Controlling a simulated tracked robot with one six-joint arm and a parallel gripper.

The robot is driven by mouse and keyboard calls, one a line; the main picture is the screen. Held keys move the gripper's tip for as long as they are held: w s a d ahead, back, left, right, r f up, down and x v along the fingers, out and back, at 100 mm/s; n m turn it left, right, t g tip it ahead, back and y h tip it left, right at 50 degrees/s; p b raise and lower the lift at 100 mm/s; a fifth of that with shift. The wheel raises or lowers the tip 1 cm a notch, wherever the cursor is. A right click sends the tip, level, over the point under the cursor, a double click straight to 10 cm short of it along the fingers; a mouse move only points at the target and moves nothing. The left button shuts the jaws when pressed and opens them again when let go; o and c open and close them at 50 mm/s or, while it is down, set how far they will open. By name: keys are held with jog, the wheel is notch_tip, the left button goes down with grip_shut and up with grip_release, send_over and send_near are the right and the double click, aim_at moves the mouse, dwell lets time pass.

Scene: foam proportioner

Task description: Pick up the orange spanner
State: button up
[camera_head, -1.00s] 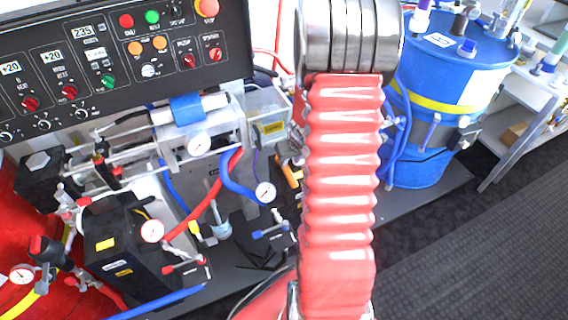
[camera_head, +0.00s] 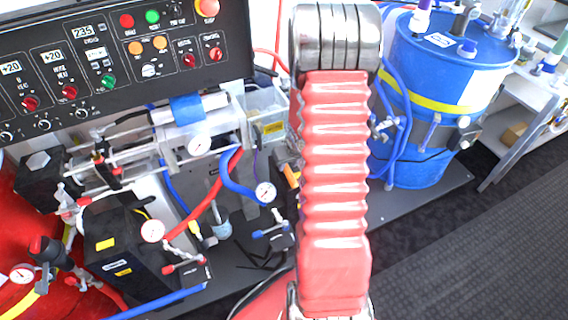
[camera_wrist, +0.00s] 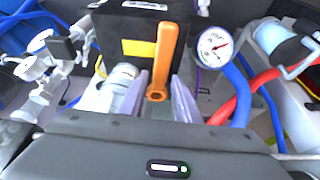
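The orange spanner (camera_wrist: 166,58) stands out in the wrist view, its long handle pointing up the picture and its ring end low, in front of a black box with a yellow label. My gripper (camera_wrist: 159,92) is open, with one pale finger on each side of the spanner's ring end. A gap shows between the spanner and each finger. I cannot tell whether the ring end is at fingertip depth. In the head view a small orange piece (camera_head: 291,176), likely the spanner, shows just left of my red-sleeved arm. The arm hides my gripper there.
A pressure gauge (camera_wrist: 214,44) with blue and red hoses stands close right of the spanner. A clear-and-metal fitting (camera_wrist: 122,78) is close on the left. In the head view the control panel (camera_head: 120,60) is at upper left and a blue drum (camera_head: 450,80) at right.

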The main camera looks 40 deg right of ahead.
jog(key=shift+x, duration=1.25)
jog(key=shift+c, duration=0.2)
grip_shut()
